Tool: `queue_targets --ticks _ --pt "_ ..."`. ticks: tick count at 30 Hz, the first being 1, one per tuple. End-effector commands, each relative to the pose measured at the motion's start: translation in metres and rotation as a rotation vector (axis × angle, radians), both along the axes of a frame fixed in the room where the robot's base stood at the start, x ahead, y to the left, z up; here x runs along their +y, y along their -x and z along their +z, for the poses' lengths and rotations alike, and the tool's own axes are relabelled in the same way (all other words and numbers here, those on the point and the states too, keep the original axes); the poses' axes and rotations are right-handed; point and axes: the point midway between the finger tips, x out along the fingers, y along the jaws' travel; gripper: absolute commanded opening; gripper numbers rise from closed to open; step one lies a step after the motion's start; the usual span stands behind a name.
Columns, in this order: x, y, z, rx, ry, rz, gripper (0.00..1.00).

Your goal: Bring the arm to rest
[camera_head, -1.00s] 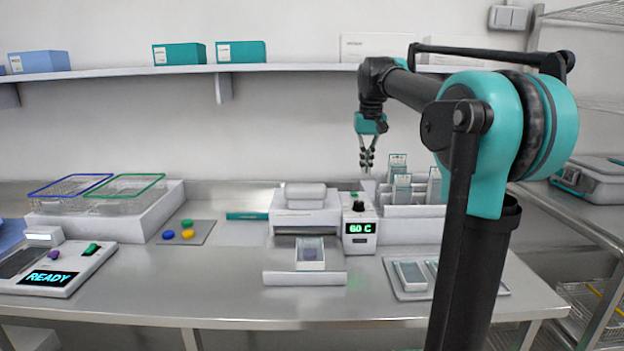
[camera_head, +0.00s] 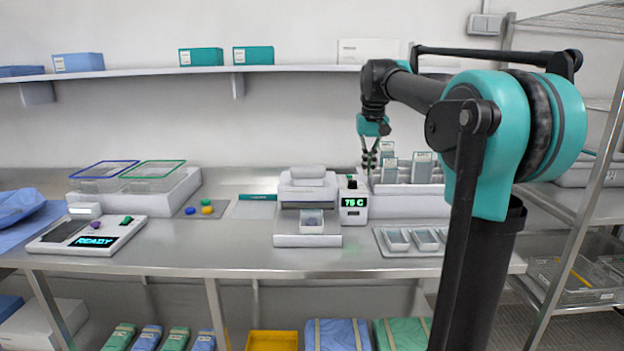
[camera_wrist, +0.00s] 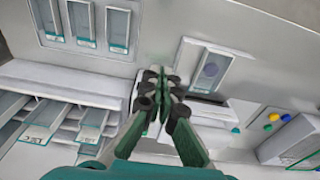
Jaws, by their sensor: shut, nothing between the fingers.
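My arm reaches out from the right of the head view, with my gripper (camera_head: 370,158) hanging down at its end. The gripper is shut with nothing in it. It is above the bench, in front of the slide rack (camera_head: 408,182) and close to the small unit reading "75 C" (camera_head: 354,203). What lies straight under the fingertips is hidden.
A white machine (camera_head: 307,190) stands mid-bench. A tray of cassettes (camera_head: 392,246) lies at front right. A "READY" device (camera_head: 70,240) and two wire baskets (camera_head: 105,183) are at left. A shelf (camera_head: 290,68) runs along the wall. A wire rack (camera_head: 580,205) stands right.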

Motion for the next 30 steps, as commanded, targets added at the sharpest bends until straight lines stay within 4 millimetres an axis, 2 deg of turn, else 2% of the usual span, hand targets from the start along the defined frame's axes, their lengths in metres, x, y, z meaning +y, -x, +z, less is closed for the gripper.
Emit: queue_targets --ticks 11,17,20,23,27,30 --pt "-0.005 0.020 -0.048 -0.034 -0.002 -0.001 0.00" --pt "-0.009 0.045 -0.093 -0.066 -0.003 -0.002 0.00" --pt "-0.012 0.066 -0.126 -0.089 -0.004 -0.002 0.00" --pt "-0.016 0.098 -0.170 -0.120 -0.005 -0.001 0.00" --pt "-0.021 0.156 -0.237 -0.167 -0.005 -0.001 0.00" --pt "-0.023 0.197 -0.278 -0.199 -0.005 -0.002 0.00"
